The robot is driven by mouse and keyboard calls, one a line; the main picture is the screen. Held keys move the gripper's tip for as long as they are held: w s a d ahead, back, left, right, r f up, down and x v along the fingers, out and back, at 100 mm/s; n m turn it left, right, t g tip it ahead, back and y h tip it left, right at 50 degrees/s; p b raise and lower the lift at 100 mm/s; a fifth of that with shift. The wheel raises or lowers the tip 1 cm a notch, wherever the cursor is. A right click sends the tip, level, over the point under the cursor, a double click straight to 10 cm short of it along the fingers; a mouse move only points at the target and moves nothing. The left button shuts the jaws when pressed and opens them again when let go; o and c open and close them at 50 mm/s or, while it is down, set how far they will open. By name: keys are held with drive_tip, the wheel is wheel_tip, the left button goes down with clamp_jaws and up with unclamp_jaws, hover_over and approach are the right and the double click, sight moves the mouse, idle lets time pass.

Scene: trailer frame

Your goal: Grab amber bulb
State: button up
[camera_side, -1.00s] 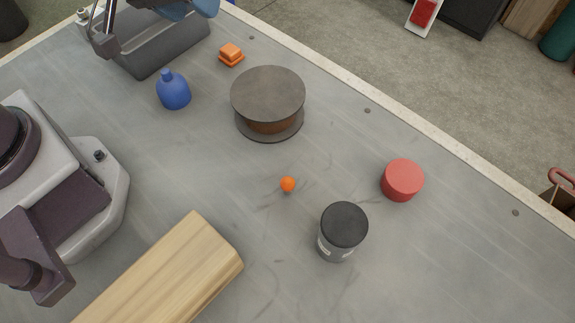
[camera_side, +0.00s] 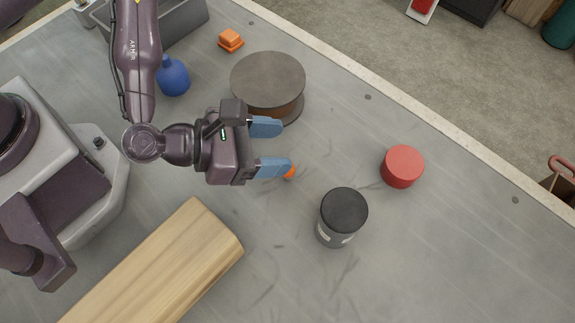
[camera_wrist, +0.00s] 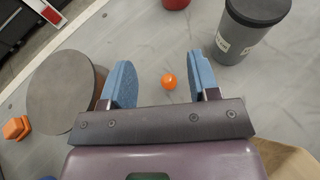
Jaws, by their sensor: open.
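The amber bulb appears to be the small orange ball (camera_side: 291,172) on the grey table; in the side view the lower fingertip hides much of it. My gripper (camera_side: 284,147) is open and empty, its two blue fingers pointing right, with the lower fingertip overlapping the ball in the picture. In the wrist view the whole ball (camera_wrist: 169,81) shows between the two fingers of my gripper (camera_wrist: 160,62), nearer the right one. I cannot tell whether a finger touches it or how high the fingers are.
A brown-sided spool (camera_side: 268,75) stands close to the upper finger. A black-lidded canister (camera_side: 343,212) and a red disc (camera_side: 402,167) lie to the right. A wooden block (camera_side: 160,265) is below. A blue bottle (camera_side: 173,78) and orange blocks (camera_side: 230,40) are at upper left.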

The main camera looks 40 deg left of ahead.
drive_tip(key=shift+n+t, duration=0.3)
drive_tip(key=shift+n, duration=0.5)
wheel_tip(320, 180, down, 4)
drive_tip(key=shift+s+f, duration=0.1)
wheel_tip(320, 180, down, 3)
drive_tip(key=shift+r+y, duration=0.15)
drive_tip(key=shift+y, duration=0.15)
drive_tip(key=shift+x, duration=1.15)
drive_tip(key=shift+w+d+f, duration=0.2)
drive_tip(key=shift+w+f, duration=0.05)
drive_tip(key=c, duration=0.8)
